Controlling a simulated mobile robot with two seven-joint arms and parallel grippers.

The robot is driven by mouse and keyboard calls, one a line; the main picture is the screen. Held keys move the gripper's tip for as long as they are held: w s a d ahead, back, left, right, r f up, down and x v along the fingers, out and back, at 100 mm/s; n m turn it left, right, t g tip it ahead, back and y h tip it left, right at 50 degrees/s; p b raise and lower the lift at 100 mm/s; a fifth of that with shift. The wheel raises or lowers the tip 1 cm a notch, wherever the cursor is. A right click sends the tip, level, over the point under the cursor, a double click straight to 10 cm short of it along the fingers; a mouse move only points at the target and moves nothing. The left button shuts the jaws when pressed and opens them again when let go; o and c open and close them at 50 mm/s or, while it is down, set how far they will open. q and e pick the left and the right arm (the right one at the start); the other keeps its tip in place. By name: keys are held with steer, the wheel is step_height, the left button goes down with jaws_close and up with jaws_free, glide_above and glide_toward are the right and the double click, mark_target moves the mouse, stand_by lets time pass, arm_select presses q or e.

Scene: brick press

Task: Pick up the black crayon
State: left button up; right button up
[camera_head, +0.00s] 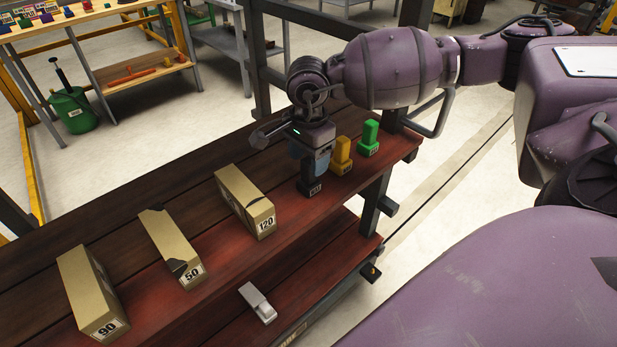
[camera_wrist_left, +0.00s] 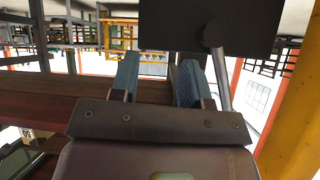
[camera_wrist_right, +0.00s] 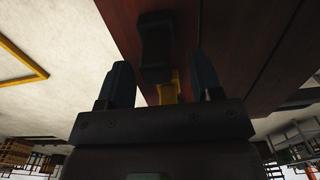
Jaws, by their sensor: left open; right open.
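The black crayon (camera_head: 312,187) is a dark block with a pale label, standing on the red-brown wooden bench at the left end of a row with a yellow one and a green one. My right gripper (camera_head: 308,162) points down over it, with its fingers open. In the right wrist view, a dark block, the black crayon (camera_wrist_right: 155,48), shows beyond and between the parted fingertips; I cannot tell whether they touch it. My left gripper (camera_wrist_left: 160,75) is open and empty in the left wrist view and does not show in the head view.
The yellow crayon (camera_head: 341,155) stands close to the right gripper, with the green crayon (camera_head: 369,138) beyond. Tan boxes marked 120 (camera_head: 245,201), 50 (camera_head: 172,248) and 90 (camera_head: 92,292) lie to the left. A grey-white object (camera_head: 257,302) is on the lower shelf.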

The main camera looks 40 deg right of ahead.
mark_target(309, 171)
steer(key=f, duration=0.3)
steer(key=shift+s+f, duration=0.2)
steer(key=shift+f, duration=0.2)
steer(key=shift+r, duration=0.1)
steer(key=c, duration=1)
